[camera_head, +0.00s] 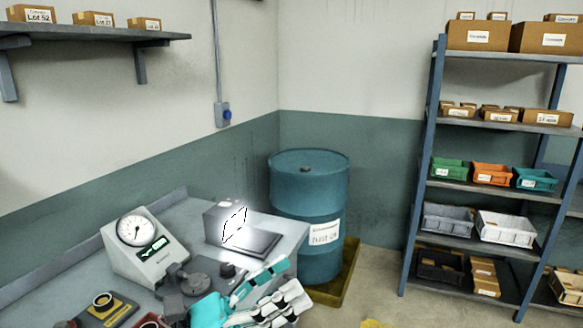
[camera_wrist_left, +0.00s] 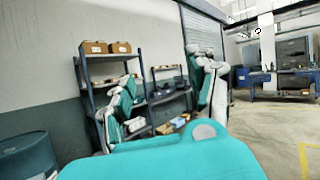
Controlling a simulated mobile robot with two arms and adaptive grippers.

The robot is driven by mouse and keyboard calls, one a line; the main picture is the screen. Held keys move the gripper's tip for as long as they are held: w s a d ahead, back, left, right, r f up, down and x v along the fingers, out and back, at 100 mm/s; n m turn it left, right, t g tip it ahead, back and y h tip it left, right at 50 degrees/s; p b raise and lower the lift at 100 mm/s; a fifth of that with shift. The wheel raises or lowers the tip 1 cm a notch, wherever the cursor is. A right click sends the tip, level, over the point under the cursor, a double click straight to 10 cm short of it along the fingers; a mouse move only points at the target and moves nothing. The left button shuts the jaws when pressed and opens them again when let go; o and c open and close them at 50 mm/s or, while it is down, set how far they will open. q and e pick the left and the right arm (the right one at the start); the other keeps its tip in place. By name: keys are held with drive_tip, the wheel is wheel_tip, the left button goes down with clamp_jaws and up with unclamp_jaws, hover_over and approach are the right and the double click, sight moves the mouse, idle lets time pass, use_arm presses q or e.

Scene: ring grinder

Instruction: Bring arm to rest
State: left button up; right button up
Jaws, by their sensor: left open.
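My left gripper (camera_head: 286,281), teal and white, is at the bottom centre of the head view, in front of the bench's right end. Its fingers point right and slightly up. In the left wrist view the two fingers of the left gripper (camera_wrist_left: 165,72) stand apart with nothing between them, so it is open and empty. Only the shelving and the room show beyond them. My right gripper is not in view.
The grey bench (camera_head: 75,255) carries a dial gauge (camera_head: 140,245), a dark box-shaped device (camera_head: 215,222) and a fixture with a ring (camera_head: 103,301). A teal drum (camera_head: 300,215) stands close beyond the gripper. Shelving (camera_head: 430,160) stands at the right, with open floor before it.

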use_arm(q)
drive_tip(key=w+a+f+n+t+y, duration=0.3)
drive_tip(key=a+f+n+t+y, duration=0.5)
drive_tip(key=n, duration=0.8)
drive_tip(key=w+a+f+n+t+y, duration=0.35)
drive_tip(key=a+n+y, duration=0.25)
drive_tip(key=n+y, duration=0.65)
drive_tip(key=s+a+f+n+g+y, duration=0.1)
drive_tip(key=s+a+f+n+g, duration=0.15)
drive_tip(key=f+n, duration=0.3)
drive_tip(key=s+a+f+n+g, duration=0.2)
drive_tip(key=f+n+g, duration=0.15)
drive_tip(key=f, duration=0.35)
drive_tip(key=s+f+n+g, duration=0.95)
drive_tip(key=s+f, duration=0.65)
drive_tip(key=s, duration=0.4)
wheel_tip(320, 180, down, 27)
drive_tip(key=g+b, duration=0.2)
drive_tip(key=b, duration=0.3)
drive_tip(key=s+a+f+b, duration=0.1)
drive_tip(key=s+f+b, duration=0.1)
drive_tip(key=s+f, duration=0.6)
drive_tip(key=s+a+f+g+b, duration=0.1)
drive_tip(key=s+a+f+b, duration=0.1)
drive_tip(key=s+f, duration=0.7)
wheel_tip(320, 180, down, 7)
drive_tip(key=shift+s+a+r+m+b, duration=0.2)
drive_tip(key=shift+a+m+b, duration=0.15)
drive_tip(key=shift+b, duration=0.2)
